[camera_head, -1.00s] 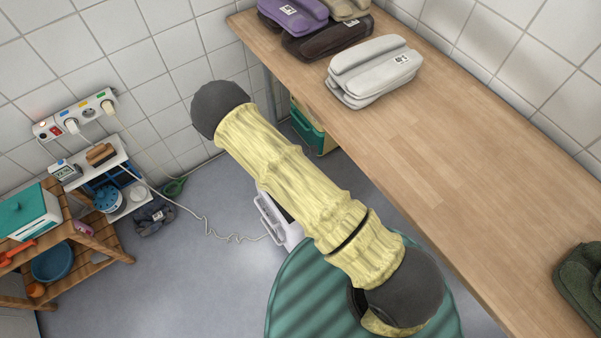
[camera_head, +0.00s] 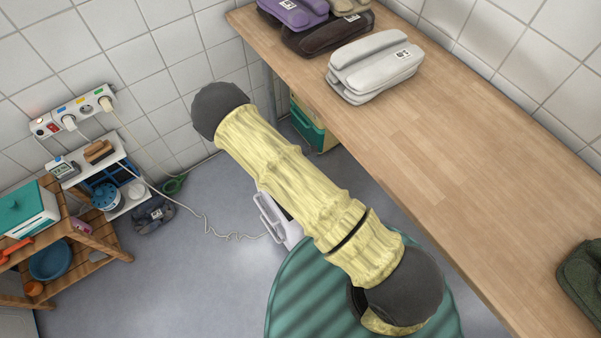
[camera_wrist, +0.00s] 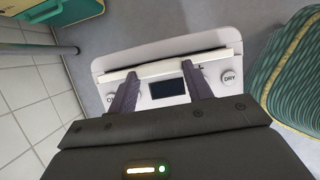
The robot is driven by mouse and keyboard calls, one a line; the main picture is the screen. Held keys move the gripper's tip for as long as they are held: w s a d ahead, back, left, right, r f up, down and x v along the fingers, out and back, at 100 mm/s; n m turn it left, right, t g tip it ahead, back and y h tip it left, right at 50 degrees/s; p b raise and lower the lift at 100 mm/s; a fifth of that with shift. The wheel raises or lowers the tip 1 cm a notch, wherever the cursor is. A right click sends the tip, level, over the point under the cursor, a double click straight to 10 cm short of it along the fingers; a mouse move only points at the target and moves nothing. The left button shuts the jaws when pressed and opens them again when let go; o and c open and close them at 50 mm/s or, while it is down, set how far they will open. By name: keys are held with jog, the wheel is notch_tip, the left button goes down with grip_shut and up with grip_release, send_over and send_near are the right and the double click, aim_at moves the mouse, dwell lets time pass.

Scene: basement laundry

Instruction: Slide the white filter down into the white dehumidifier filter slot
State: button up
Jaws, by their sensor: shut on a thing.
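The white dehumidifier (camera_wrist: 205,43) stands on the floor below my gripper in the wrist view, with a dark display and a round knob on each side, the right one marked DRY. It is partly visible in the head view (camera_head: 292,232), mostly behind my arm. My gripper (camera_wrist: 160,71) is shut on the white filter (camera_wrist: 218,56), which shows as a thin, long bar across the dehumidifier's top, slightly tilted in the picture. The fingers hold it near its middle.
A wooden counter (camera_head: 440,160) with folded cloth bundles runs along the right. A green ribbed thing (camera_head: 300,300) is close by. A cord (camera_head: 215,232) lies on the floor, leading towards a power strip (camera_head: 75,115).

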jog(key=shift+f+b, duration=1.1)
jog(key=shift+f, duration=0.7)
jog(key=o, duration=1.2)
jog(key=shift+r, duration=0.1)
jog(key=p+v, duration=0.3)
jog(key=v, duration=1.4)
jog(key=shift+s+a+r, duration=0.1)
jog(key=shift+a, duration=0.05)
